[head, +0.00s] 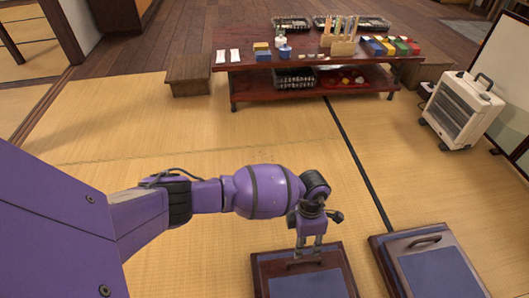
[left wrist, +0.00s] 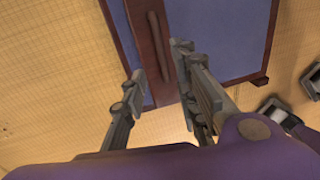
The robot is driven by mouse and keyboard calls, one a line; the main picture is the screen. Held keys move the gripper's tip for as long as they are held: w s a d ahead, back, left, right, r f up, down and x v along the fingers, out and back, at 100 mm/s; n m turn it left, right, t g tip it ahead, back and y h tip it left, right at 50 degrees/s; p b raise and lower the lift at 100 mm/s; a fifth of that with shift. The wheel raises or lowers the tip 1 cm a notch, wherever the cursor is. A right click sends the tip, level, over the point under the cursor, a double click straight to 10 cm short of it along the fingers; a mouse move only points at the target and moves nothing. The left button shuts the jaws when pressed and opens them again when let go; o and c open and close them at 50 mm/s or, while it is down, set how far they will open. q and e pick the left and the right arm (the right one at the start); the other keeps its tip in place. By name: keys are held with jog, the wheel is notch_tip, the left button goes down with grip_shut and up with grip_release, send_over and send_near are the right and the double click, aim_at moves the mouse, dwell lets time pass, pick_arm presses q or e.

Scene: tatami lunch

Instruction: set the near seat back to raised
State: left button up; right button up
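The near seat (head: 304,288) lies flat on the tatami at the bottom of the head view, a dark wooden frame with a blue panel, cut off by the picture's lower edge. It also shows in the left wrist view (left wrist: 228,35). Its wooden handle bar (left wrist: 160,45) runs along the frame's rail. My left gripper (head: 311,247) points down over this rail. In the left wrist view its two fingers (left wrist: 160,66) are apart, one on each side of the handle. I cannot tell whether either finger touches it. My right gripper is not in view.
A second similar seat (head: 436,275) lies flat just to the right. A low red-brown table (head: 245,85) with food and boxes stands at the back. A wooden stool (head: 188,78) is beside it, and a white heater (head: 462,108) stands at right. The middle tatami is clear.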

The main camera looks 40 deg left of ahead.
aim_at(304, 260)
pick_arm(q)
jog(key=f, duration=0.1)
jog(key=f+b, duration=0.1)
jog(key=f, duration=0.1)
jog(key=d+f+b, duration=0.1)
jog(key=f, duration=0.1)
jog(key=shift+s+f, duration=0.2)
jog(key=shift+s, duration=0.15)
jog(key=shift+s+f+b, duration=0.1)
jog(key=shift+f+b, duration=0.45)
jog(key=shift+f, duration=0.1)
jog(key=shift+d, duration=0.1)
grip_shut()
